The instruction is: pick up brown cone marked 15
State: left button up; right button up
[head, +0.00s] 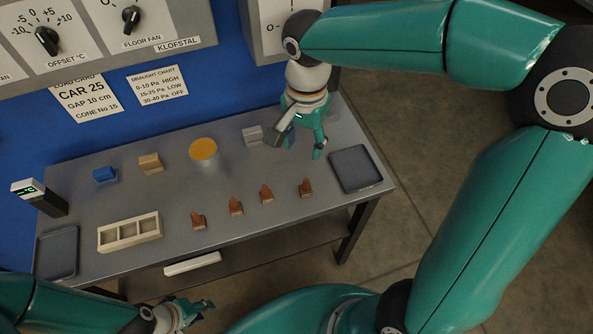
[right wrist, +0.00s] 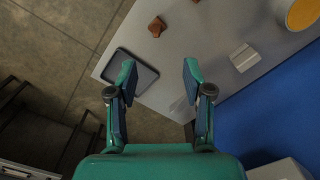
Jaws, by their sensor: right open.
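Several brown cones stand in a row along the front of the grey table (head: 240,240): the leftmost cone (head: 198,221), a second cone (head: 236,207), a third cone (head: 266,196) and the rightmost cone (head: 305,188). I cannot read any number on them. One brown cone (right wrist: 157,27) shows at the top of the right wrist view. My right gripper (head: 299,145) is open and empty above the table's back right part, behind the rightmost cone. Its two fingers also show in the right wrist view (right wrist: 158,76). My left gripper (head: 198,310) is low in front of the table.
On the table are a dark tray (head: 356,169) at right, another tray (head: 57,254) at left, a cream compartment box (head: 130,242), a yellow-filled cup (head: 204,163), and blue (head: 105,175), tan (head: 150,164) and grey (head: 252,135) blocks. A card (head: 87,97) reads "CONE No 15".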

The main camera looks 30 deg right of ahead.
jog(key=r, duration=0.1)
send_over(306, 179)
jog(key=shift+m, duration=0.3)
jog(key=f, duration=1)
jog(key=shift+w+a, duration=0.15)
jog(key=shift+w, duration=0.1)
jog(key=shift+s+f+p, duration=0.15)
jog(key=shift+f+p, duration=0.05)
jog(key=shift+f, duration=1.35)
jog(key=shift+s+f+p, duration=0.1)
jog(key=shift+f+p, duration=0.05)
jog(key=shift+f, duration=1.35)
grip_shut()
jog(key=shift+r, duration=0.1)
